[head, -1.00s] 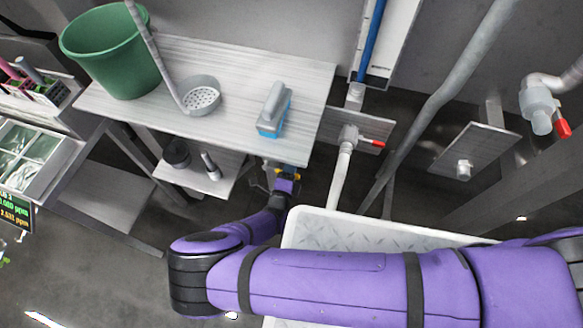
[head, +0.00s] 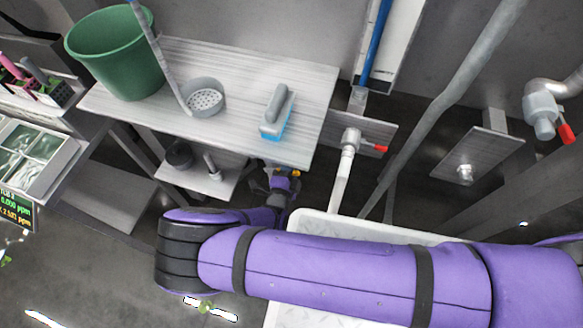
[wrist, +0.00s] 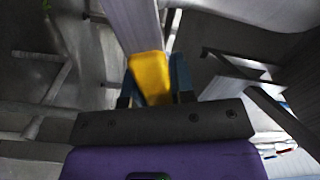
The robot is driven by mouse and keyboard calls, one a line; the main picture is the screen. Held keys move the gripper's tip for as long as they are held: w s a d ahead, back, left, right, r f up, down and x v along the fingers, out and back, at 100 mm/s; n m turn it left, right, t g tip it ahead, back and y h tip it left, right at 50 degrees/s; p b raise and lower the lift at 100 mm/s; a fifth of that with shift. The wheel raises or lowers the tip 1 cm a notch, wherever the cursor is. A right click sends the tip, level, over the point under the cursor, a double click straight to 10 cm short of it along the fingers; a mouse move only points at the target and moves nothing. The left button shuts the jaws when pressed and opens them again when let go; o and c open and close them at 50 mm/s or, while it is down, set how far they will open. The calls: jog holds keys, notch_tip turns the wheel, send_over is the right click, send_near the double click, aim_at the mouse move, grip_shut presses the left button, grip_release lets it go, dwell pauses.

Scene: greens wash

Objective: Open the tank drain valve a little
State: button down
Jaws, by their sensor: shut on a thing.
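My gripper (head: 284,178) is low beside the front right corner of the shelf, with a bit of yellow at its tip. In the wrist view, my gripper (wrist: 155,92) has its dark fingers on either side of a yellow, handle-like piece (wrist: 149,72) and is shut on it. What the yellow piece is fixed to is hidden, so I cannot tell whether it belongs to the tank drain valve. A pipe valve with a red lever (head: 373,148) stands to the right of my gripper, apart from it. Another red-levered valve (head: 543,112) is at the far right.
The shelf (head: 235,72) holds a green bucket (head: 115,55), a grey strainer (head: 206,98) and a blue-and-grey brush (head: 277,115). A white tray-like surface (head: 312,232) lies under my arm. A slanting grey pipe (head: 445,100) rises at the right.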

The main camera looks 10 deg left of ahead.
jog(key=c, duration=1)
grip_release()
jog(key=shift+o, duration=0.2)
jog(key=shift+s, duration=0.1)
jog(key=s, duration=1)
jog(key=shift+s+a, duration=0.3)
jog(key=shift+a, duration=0.15)
jog(key=shift+s, duration=0.1)
